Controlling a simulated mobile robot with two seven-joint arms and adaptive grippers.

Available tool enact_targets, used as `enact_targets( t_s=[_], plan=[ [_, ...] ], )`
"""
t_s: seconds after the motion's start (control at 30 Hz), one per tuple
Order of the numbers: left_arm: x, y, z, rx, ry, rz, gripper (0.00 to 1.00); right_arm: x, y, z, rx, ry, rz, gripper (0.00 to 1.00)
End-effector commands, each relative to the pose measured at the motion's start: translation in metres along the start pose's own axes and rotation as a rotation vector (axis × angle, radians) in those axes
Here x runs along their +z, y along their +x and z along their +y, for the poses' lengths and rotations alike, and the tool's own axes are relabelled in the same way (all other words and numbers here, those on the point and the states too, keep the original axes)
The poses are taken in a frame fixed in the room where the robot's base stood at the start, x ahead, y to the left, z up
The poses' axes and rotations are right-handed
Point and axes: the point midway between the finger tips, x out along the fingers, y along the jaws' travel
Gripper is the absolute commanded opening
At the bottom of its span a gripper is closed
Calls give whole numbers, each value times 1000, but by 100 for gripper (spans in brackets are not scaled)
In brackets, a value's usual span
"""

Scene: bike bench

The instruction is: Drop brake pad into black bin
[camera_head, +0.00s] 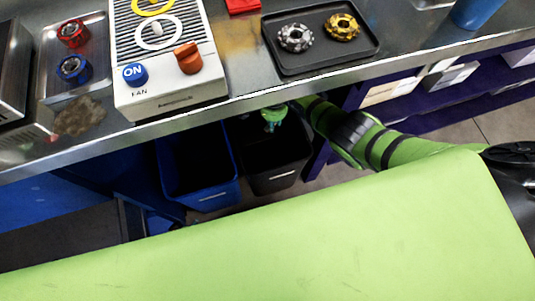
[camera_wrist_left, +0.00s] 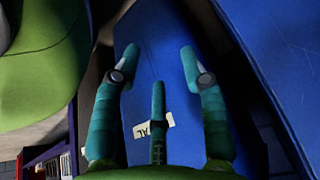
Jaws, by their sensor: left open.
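The black bin (camera_head: 262,183) stands under the bench, right of the blue bin, in the head view. My left gripper (camera_head: 272,122) is at the black bin's upper opening, just below the bench edge, and looks small and partly shaded there. In the left wrist view my left gripper (camera_wrist_left: 157,65) has its teal fingers spread apart, with nothing seen between the tips. I cannot make out a brake pad in either view; the black bin's inside is too dark to show its contents. My right gripper is not in view.
The blue bin (camera_head: 198,170) stands beside the black bin. The bench edge (camera_head: 215,103) runs above both. A black tray (camera_head: 320,62) on the bench holds a silver and a gold part. A white control box (camera_head: 165,85) is to its left. Blue surfaces (camera_wrist_left: 240,120) lie close around the gripper.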

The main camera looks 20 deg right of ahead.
Motion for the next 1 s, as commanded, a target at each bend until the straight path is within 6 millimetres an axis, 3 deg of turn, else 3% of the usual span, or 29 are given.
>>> enact_targets(
  t_s=[0.03,0.07,0.1,0.13,0.57,1.0],
  plan=[
    [-2,0,-1,-1,0,2,44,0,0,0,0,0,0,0],
    [-2,0,-1,-1,0,3,44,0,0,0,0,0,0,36],
    [-3,1,-1,-1,0,4,44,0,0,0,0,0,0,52],
    [-3,1,-1,-1,0,4,44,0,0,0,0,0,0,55],
    [10,-1,2,3,-2,-20,44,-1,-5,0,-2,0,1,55],
    [6,-1,1,2,-1,-13,44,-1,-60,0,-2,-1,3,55]
  ],
)
